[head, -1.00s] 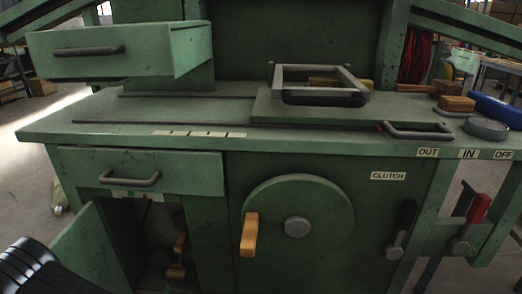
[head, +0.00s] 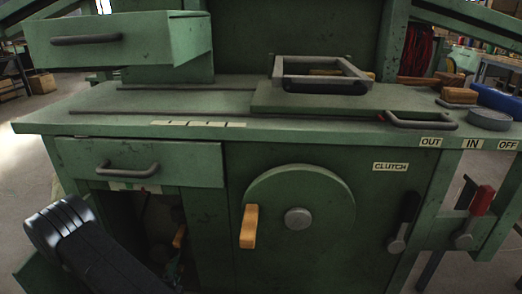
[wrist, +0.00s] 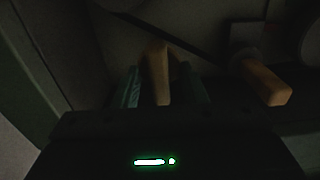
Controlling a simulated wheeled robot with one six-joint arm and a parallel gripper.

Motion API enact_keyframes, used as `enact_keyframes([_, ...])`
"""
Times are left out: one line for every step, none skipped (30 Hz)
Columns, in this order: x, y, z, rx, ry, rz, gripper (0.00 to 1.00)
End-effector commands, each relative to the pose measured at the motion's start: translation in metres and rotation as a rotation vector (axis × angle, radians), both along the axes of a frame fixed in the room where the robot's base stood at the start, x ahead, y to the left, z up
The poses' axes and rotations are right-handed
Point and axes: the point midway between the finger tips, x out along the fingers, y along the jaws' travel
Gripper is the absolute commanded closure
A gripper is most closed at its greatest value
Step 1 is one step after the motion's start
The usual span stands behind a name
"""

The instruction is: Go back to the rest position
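My gripper (wrist: 160,72) is inside the dark lower-left compartment of the green bench (head: 60,127). In the wrist view its two teal fingers stand apart, with a wooden handle (wrist: 157,72) between or just beyond them. Dark gaps show on both sides of the handle, so the gripper looks open. A second wooden handle (wrist: 264,83) lies to the right of the fingers. In the head view my black arm reaches in from the lower left, and one wooden piece (head: 179,236) shows in the compartment. The fingers are hardly visible there.
A closed drawer (head: 150,165) with a grey handle is right above the opening. The compartment's open door (head: 40,275) is at the lower left, mostly behind my arm. The handwheel (head: 300,190) and clutch lever (head: 403,222) are to the right. An upper drawer (head: 100,42) sticks out.

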Motion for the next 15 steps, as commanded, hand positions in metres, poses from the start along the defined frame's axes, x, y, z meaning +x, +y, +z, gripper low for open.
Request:
enact_keyframes([0.010,-0.002,-0.002,0.002,0.000,-0.004,0.62])
enact_keyframes([0.015,-0.002,-0.002,0.002,0.000,-0.005,0.62])
enact_keyframes([0.022,-0.002,-0.002,0.003,-0.001,-0.003,0.62])
enact_keyframes([0.026,-0.003,-0.001,0.000,-0.001,-0.004,0.62])
enact_keyframes([0.023,-0.002,0.000,-0.031,0.002,0.000,0.62])
enact_keyframes([0.023,-0.002,0.001,-0.065,0.005,0.001,0.62])
enact_keyframes([0.023,-0.002,0.001,-0.090,0.007,0.001,0.62])
enact_keyframes([0.023,-0.002,0.001,-0.114,0.009,0.001,0.62])
enact_keyframes([0.022,-0.001,0.001,-0.146,0.012,0.001,0.62])
enact_keyframes([0.022,-0.001,0.001,-0.169,0.013,0.001,0.62])
enact_keyframes([0.022,-0.001,0.002,-0.192,0.015,0.001,0.62])
enact_keyframes([0.022,-0.001,0.002,-0.224,0.018,0.001,0.62])
enact_keyframes([0.022,-0.001,0.002,-0.248,0.020,0.001,0.62])
enact_keyframes([0.022,-0.001,0.002,-0.273,0.022,0.001,0.62])
enact_keyframes([0.022,-0.001,0.002,-0.304,0.024,0.001,0.62])
